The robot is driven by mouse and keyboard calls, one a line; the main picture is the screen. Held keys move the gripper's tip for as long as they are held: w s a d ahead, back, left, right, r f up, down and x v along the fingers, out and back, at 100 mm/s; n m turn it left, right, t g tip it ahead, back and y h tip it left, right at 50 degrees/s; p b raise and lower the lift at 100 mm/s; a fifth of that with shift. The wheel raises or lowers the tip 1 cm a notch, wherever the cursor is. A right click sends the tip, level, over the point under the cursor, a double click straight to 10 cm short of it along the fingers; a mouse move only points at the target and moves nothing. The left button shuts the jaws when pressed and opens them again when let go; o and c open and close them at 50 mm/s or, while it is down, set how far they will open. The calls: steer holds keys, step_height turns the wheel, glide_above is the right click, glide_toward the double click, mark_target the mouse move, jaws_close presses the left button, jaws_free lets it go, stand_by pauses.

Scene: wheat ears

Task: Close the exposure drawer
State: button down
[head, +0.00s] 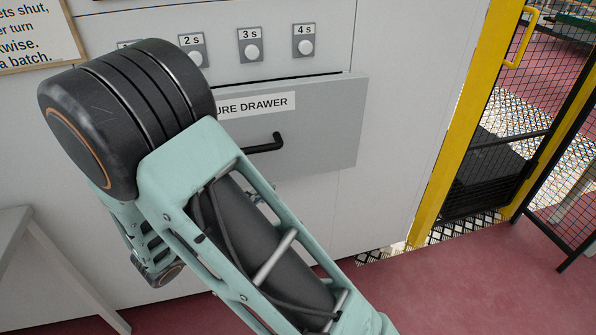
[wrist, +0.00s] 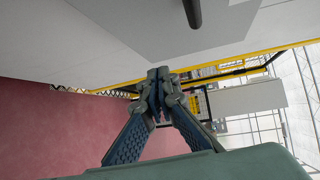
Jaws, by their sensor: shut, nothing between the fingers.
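The exposure drawer (head: 320,130) is a grey panel in the white cabinet front, with a partly covered label ending in "URE DRAWER". A dark gap runs along its top edge and its front stands out from the cabinet, so it is partly open. Its black bar handle (head: 265,146) shows beside my arm, which hides the drawer's left part. In the wrist view the handle (wrist: 193,12) is at the top edge, above my gripper (wrist: 158,80). My gripper's fingertips are together and empty, apart from the handle. In the head view my arm mostly hides the gripper.
Buttons marked 2 s (head: 195,57), 3 s (head: 252,51) and 4 s (head: 306,47) sit above the drawer. A yellow-framed mesh gate (head: 455,130) stands at right. A grey table (head: 15,230) is at lower left. Red floor (head: 470,285) is clear at lower right.

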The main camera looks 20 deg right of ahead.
steer(key=d+n+t+b, duration=0.1)
steer(key=n+t, duration=0.1)
steer(key=b, duration=0.3)
glide_toward(294, 145)
steer(key=shift+t, duration=0.4)
steer(key=d, duration=0.1)
steer(key=w+d, duration=0.1)
steer(key=d, duration=0.1)
steer(key=w+d+f, duration=0.1)
steer(key=shift+w+d, duration=0.1)
steer(key=shift+d, duration=0.3)
steer(key=shift+w, duration=0.75)
steer(key=shift+r, duration=0.1)
steer(key=shift+w+r, duration=0.1)
steer(key=shift+w, duration=0.05)
steer(key=shift+w+p, duration=1.95)
steer(key=shift+w, duration=0.45)
